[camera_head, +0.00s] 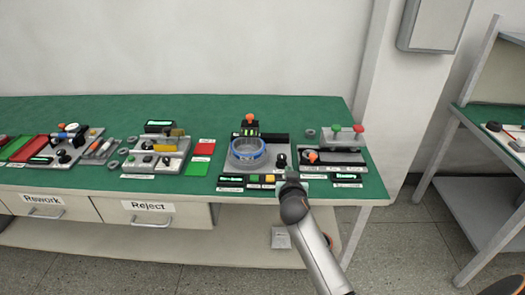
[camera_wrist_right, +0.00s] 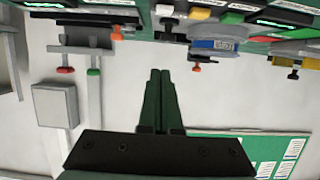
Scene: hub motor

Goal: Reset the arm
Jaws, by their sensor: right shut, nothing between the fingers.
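My right arm comes up from the bottom of the head view, and its gripper (camera_head: 291,178) is at the front edge of the green workbench (camera_head: 300,110). In the right wrist view the two dark fingers (camera_wrist_right: 160,72) lie together, shut, with nothing between them. The gripper is in front of a station holding a blue-ringed hub motor part (camera_head: 248,150), apart from it as far as I can tell. That part also shows in the wrist view (camera_wrist_right: 213,44), where the scene appears upside down. My left gripper is not in view.
A fixture with red and green knobs (camera_head: 346,132) stands right of the gripper. Small coloured buttons (camera_head: 254,179) line the bench front. More fixtures (camera_head: 155,155) and red and green mats stand left. Drawers (camera_head: 150,211) are below. A grey shelf (camera_head: 480,190) stands right, across open floor.

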